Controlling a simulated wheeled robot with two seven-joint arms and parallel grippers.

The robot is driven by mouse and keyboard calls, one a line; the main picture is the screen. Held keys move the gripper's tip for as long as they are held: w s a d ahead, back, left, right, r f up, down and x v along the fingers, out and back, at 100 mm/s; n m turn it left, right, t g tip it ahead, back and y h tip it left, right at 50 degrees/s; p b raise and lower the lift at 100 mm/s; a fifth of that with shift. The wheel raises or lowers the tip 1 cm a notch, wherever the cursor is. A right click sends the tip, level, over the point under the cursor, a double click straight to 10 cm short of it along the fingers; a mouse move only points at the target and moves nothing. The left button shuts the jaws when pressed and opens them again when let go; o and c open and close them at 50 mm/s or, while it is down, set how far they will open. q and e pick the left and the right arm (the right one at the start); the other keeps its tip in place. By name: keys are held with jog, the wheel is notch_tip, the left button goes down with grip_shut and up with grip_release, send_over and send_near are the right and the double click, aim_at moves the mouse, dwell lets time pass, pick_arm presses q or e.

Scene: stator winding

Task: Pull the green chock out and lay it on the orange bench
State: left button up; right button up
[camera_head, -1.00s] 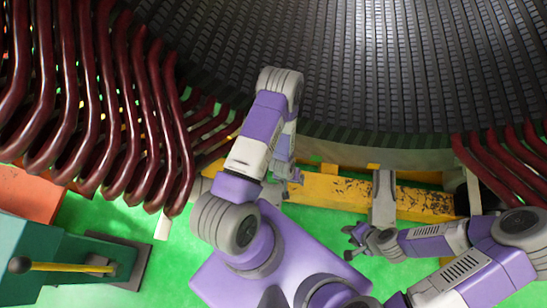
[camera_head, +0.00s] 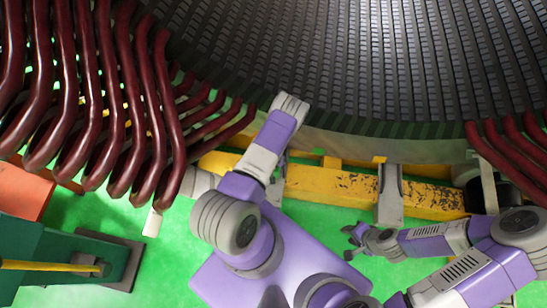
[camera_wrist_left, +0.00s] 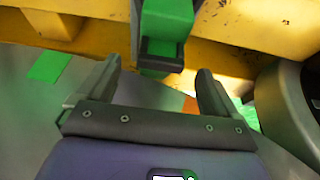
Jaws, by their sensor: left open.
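The green chock (camera_wrist_left: 167,25) shows at the top centre of the left wrist view, against the yellow beam, with a dark block (camera_wrist_left: 161,55) at its lower end. My left gripper (camera_wrist_left: 158,85) is open and empty. Its two fingers point toward the chock, one on each side, apart from it. In the head view I cannot make out the chock, and my left gripper is mostly hidden by my own arm. The orange bench (camera_head: 22,192) is at the left edge of the head view. My right gripper (camera_head: 350,240) looks open and empty over the green floor.
The yellow beam (camera_head: 325,187) runs under the curved stator (camera_head: 340,70). Dark red coils (camera_head: 85,100) hang at the left, others at the right. A grey post (camera_head: 390,195) stands against the beam. A teal machine with a yellow lever (camera_head: 45,265) is at lower left.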

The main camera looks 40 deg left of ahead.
pick_arm(q)
jog(key=b+x, duration=0.2)
jog(key=x, duration=0.4)
jog(key=shift+f+b, duration=0.2)
jog(key=shift+b, duration=0.15)
pick_arm(e)
notch_tip(320, 180, down, 3)
jog(key=shift+f, duration=0.1)
